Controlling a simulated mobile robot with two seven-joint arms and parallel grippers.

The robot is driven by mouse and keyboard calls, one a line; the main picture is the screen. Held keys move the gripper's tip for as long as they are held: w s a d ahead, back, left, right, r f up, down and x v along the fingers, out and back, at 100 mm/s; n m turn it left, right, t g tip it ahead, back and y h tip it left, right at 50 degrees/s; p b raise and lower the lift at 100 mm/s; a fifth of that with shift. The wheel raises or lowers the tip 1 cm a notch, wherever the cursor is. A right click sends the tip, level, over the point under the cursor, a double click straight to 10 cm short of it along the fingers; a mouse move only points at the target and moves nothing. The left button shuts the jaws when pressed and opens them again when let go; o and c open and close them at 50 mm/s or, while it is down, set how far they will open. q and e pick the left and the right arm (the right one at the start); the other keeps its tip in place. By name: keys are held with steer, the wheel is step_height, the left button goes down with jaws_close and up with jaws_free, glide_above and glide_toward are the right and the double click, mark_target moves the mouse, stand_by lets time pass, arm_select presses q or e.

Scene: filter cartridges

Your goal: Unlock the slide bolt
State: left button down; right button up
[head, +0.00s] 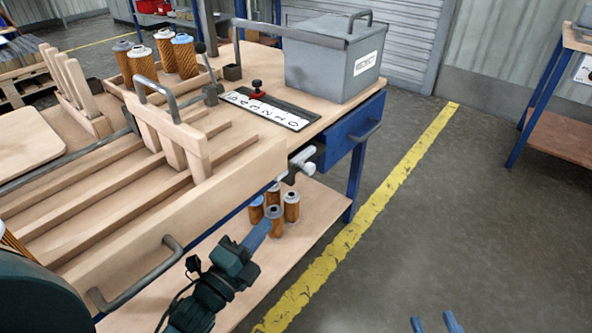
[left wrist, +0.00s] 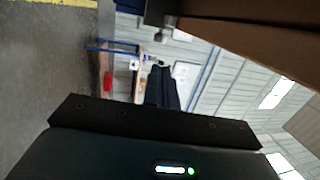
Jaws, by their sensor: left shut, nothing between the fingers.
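The slide bolt (head: 297,166) is a grey metal fitting with a pale rounded handle. It is at the right end of the wooden workbench's front, beside the blue drawer. My left gripper (head: 262,228) is shut and empty, below and left of the bolt and apart from it. In the left wrist view its dark fingers (left wrist: 161,88) point toward the far wall, and a small grey part near the top (left wrist: 168,24) may be the bolt. My right gripper (head: 437,324) shows only as two separated blue fingertips at the bottom edge, away from the bench.
A long handle (head: 140,278) sticks out from the bench front. Several filter cartridges (head: 291,207) stand on the lower shelf behind my left gripper. A blue drawer (head: 340,142) has a protruding handle. A grey box (head: 333,62) stands on the bench.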

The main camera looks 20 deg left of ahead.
arm_select(q)
steer(key=shift+s, duration=0.15)
arm_select(e)
steer(key=shift+s, duration=0.15)
arm_select(q)
steer(key=shift+d, duration=0.1)
steer(key=b, duration=0.2)
glide_toward(311, 174)
steer(key=x, duration=0.4)
steer(key=shift+w+a+r, duration=0.35)
steer(key=shift+w, duration=0.05)
steer(key=shift+w+d+r, duration=0.15)
steer(key=shift+w, duration=0.5)
arm_select(e)
steer(key=shift+w+a+r+n+t+y, duration=0.2)
steer(key=shift+a+n+t+y, duration=0.15)
steer(key=shift+n+t+y, duration=0.35)
arm_select(q)
steer(key=shift+w, duration=0.1)
arm_select(e)
steer(key=shift+f, duration=0.1)
